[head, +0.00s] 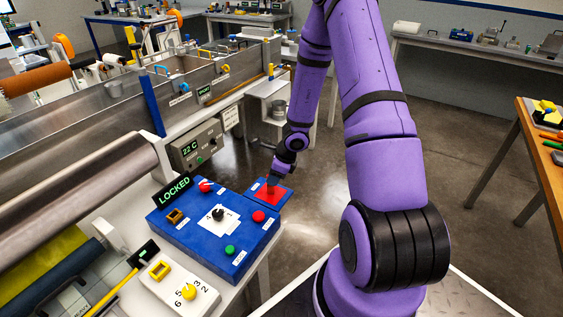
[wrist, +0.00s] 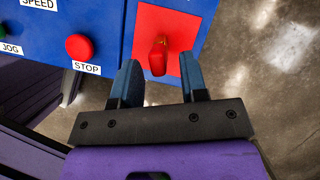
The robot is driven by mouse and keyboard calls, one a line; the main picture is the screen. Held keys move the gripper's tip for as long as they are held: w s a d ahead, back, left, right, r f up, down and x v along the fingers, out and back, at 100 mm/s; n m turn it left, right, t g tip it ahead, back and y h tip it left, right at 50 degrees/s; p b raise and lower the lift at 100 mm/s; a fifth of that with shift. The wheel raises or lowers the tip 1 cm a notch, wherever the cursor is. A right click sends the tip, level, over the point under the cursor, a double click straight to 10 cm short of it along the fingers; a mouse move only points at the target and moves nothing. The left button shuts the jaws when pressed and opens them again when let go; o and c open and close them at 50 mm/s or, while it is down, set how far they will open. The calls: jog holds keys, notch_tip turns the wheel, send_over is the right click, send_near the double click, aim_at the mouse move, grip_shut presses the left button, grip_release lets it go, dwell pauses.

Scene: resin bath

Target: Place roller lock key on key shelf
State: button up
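A small red key (wrist: 158,57) with a yellowish top stands on a red square pad (wrist: 181,22) in the wrist view. The pad lies on a small blue shelf at the right end of the control panel, and it also shows in the head view (head: 283,196). My gripper (wrist: 158,63) is open, its two blue fingers apart, with the key in the gap between them and clear space on both sides. In the head view my gripper (head: 274,180) is over the pad and hides the key there.
The blue control panel (head: 238,251) has a red STOP button (head: 258,216), a green button and a selector dial. A green LOCKED display (head: 173,190) stands behind it. A white box with a yellow dial (head: 189,292) is in front. Open floor lies to the right.

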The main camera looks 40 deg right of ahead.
jog(key=v, duration=0.8)
jog(key=s+a+r+n, duration=0.2)
jog(key=a+r+n, duration=0.45)
jog(key=r, duration=0.45)
jog(key=s+a+r+n, duration=0.2)
jog(key=a+r+n, duration=0.5)
jog(key=r, duration=0.5)
jog(key=s+a+r+n+t+h, duration=0.1)
jog(key=s+r+n, duration=0.5)
jog(key=s, duration=0.3)
jog(key=s+a+r+n+h, duration=0.1)
jog(key=s+r+n+h, duration=0.1)
jog(key=s+r+n, duration=0.5)
jog(key=s+n, duration=0.1)
jog(key=s, duration=0.2)
jog(key=shift+a+t, duration=0.25)
jog(key=shift+t, duration=0.15)
jog(key=shift+s, duration=0.15)
